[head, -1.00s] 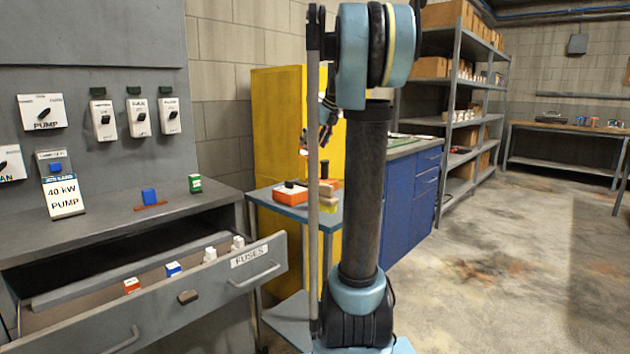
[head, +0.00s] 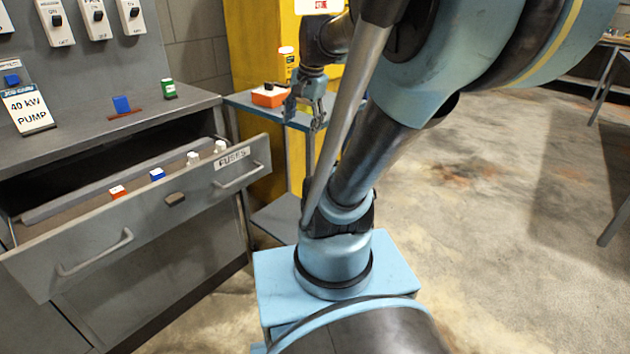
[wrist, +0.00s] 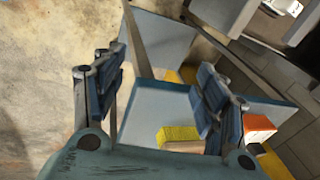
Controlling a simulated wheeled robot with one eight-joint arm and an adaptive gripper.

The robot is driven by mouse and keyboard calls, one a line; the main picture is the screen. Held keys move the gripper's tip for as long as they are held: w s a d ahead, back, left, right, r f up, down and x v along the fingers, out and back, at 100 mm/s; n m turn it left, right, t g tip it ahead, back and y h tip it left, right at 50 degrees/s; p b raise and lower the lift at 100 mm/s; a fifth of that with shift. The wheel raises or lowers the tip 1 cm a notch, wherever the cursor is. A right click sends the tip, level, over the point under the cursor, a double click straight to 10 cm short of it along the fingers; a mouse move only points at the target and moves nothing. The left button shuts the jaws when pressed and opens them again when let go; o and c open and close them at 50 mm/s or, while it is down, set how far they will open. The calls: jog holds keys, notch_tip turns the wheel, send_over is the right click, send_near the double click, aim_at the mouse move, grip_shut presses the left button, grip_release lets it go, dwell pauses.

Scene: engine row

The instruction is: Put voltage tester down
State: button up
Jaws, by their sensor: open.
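My gripper (head: 306,116) hangs over the right part of a small blue-topped table (head: 240,101), fingers pointing down. In the wrist view my gripper (wrist: 160,85) has its fingers wide apart with nothing between them. An orange and white box (head: 268,96) with a black part on top sits on the table left of the gripper; it also shows in the wrist view (wrist: 257,129). A yellow block (wrist: 180,136) lies on the table close to the gripper. I cannot tell which of these is the voltage tester. My arm hides part of the table.
An open drawer (head: 145,215) labelled FUSES juts out at the left, with several small fuses inside. Above it, a grey counter (head: 75,140) carries a pump sign, a blue block and a green item. A yellow cabinet (head: 262,50) stands behind the table.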

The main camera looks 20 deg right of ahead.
jog(key=s+f+n+h, duration=0.1)
jog(key=s+f+n, duration=0.8)
jog(key=s+f, duration=0.3)
jog(key=shift+d+f+n+g, duration=0.3)
jog(key=shift+d+f+g, duration=0.15)
jog(key=shift+f, duration=0.15)
jog(key=shift+w+f, duration=0.2)
jog(key=shift+w, duration=0.25)
